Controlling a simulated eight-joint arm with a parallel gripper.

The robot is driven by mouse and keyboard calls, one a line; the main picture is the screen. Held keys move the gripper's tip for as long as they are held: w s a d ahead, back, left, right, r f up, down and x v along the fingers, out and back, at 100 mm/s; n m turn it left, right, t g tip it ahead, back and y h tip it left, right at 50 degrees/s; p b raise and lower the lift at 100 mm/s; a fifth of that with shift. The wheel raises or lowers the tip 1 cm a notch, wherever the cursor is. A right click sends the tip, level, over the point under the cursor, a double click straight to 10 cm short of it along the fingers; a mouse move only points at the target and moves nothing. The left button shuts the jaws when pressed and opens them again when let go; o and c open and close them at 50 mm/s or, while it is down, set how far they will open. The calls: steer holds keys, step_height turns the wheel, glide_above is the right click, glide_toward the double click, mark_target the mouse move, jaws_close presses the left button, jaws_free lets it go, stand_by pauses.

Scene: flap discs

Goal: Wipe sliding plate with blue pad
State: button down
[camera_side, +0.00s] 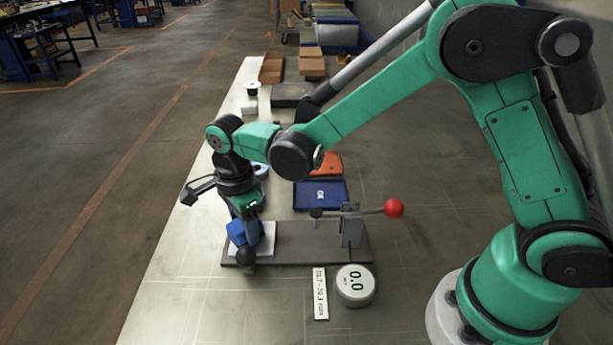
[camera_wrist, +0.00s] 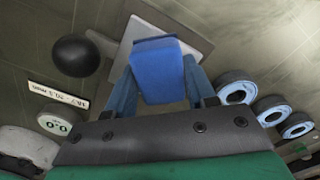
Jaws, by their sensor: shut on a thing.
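A blue pad (camera_side: 237,232) is between the fingers of my gripper (camera_side: 245,222), which is shut on it. In the wrist view the blue pad (camera_wrist: 158,72) sits between the two blue fingers of my gripper (camera_wrist: 160,85). The light grey sliding plate (camera_side: 266,240) lies on a dark base (camera_side: 300,246), under and beside the pad. In the wrist view the plate (camera_wrist: 137,34) shows around the pad. I cannot tell whether the pad touches it. A black ball knob (camera_side: 246,256) is in front of the plate, and it shows left of the pad in the wrist view (camera_wrist: 76,55).
A lever with a red knob (camera_side: 394,208) stands on the right of the base. A round gauge reading 0.0 (camera_side: 355,284) and a printed strip (camera_side: 320,293) lie in front. A blue OK tray (camera_side: 320,195) and an orange tray (camera_side: 327,164) are behind. Flap discs (camera_wrist: 236,88) lie right in the wrist view.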

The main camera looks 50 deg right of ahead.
steer(key=shift+w+a, duration=0.9)
steer(key=shift+r, duration=4.1)
